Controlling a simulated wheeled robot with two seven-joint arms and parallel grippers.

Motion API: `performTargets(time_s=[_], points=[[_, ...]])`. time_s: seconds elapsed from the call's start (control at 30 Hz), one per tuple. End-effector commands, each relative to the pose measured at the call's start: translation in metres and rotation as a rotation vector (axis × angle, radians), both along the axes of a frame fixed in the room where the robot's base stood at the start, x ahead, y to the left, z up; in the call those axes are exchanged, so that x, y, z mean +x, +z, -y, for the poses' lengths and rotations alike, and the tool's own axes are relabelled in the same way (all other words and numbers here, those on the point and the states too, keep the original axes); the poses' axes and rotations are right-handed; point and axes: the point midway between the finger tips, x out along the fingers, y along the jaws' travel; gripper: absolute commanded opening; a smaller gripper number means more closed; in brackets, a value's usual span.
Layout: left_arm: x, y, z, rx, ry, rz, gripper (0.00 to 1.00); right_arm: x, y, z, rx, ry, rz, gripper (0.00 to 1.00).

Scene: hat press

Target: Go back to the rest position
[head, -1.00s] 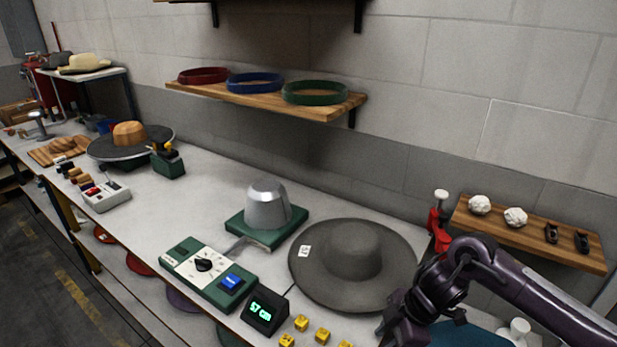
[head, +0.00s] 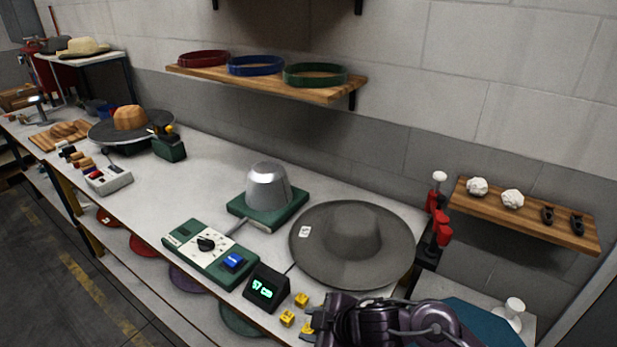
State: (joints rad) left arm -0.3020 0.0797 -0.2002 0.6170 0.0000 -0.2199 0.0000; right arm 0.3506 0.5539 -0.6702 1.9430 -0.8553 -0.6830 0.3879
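My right gripper (head: 318,325) is low at the bottom edge, beside several small yellow blocks (head: 287,318) at the front of the bench. Its fingers are dark and partly cut off, so I cannot tell whether they are open or shut. My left gripper is not in view. A dark grey wide-brimmed hat (head: 352,238) lies on the bench beyond my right arm, apart from it. A metal hat form on a green base (head: 267,190) stands left of the hat.
A green control box (head: 207,250) with a dial and blue button sits at the bench's front edge, next to a display (head: 265,288). A red-handled post (head: 440,225) stands right of the hat. A wooden shelf (head: 530,215) is on the right wall.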

Motion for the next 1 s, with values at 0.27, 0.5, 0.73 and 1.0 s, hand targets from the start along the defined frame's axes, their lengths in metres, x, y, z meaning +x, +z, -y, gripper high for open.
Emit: performTargets(time_s=[0.27,0.5,0.73,1.0], points=[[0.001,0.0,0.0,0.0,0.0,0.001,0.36,-0.026,0.024,0.048,0.109,-0.55,-0.087,0.35],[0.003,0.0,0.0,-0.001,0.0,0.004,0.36,-0.071,0.008,0.119,0.074,-0.884,-0.284,0.35],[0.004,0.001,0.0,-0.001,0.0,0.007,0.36,-0.12,-0.005,0.164,0.032,-1.091,-0.46,0.35],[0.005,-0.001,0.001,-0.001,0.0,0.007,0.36,-0.146,-0.041,0.186,-0.005,-1.2,-0.581,0.35]])
